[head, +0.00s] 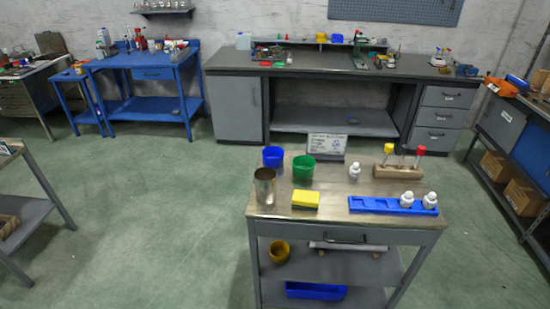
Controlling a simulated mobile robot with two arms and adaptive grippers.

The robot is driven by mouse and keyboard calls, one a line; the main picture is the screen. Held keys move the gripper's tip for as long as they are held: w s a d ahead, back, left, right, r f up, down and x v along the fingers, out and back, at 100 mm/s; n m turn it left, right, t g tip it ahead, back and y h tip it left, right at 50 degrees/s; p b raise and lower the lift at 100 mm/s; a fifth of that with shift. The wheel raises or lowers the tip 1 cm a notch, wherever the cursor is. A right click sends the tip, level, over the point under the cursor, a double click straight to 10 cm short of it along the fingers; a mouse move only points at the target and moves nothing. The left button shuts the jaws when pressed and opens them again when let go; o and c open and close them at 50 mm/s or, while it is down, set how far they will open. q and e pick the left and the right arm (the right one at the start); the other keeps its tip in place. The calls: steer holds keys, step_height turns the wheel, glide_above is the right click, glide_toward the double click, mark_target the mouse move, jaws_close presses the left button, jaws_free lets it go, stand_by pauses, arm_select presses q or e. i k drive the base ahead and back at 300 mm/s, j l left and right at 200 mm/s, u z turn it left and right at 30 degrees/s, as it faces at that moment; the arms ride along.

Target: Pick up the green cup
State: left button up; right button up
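The green cup (303,169) stands upright on the top of a grey metal cart (330,208), toward its back left. A blue cup (273,157) stands just left of it, and a metal can (265,186) stands in front of the blue cup. Neither of my grippers shows in the head view, and nothing is holding the green cup.
A yellow sponge (305,200), a white bottle (354,172), a blue tray (391,206) with white bottles and a wooden holder (398,172) share the cart top. A small sign (327,145) stands behind. Open green floor (165,225) lies left of the cart.

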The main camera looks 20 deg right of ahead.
mark_target(304, 166)
steer(key=z, duration=0.75)
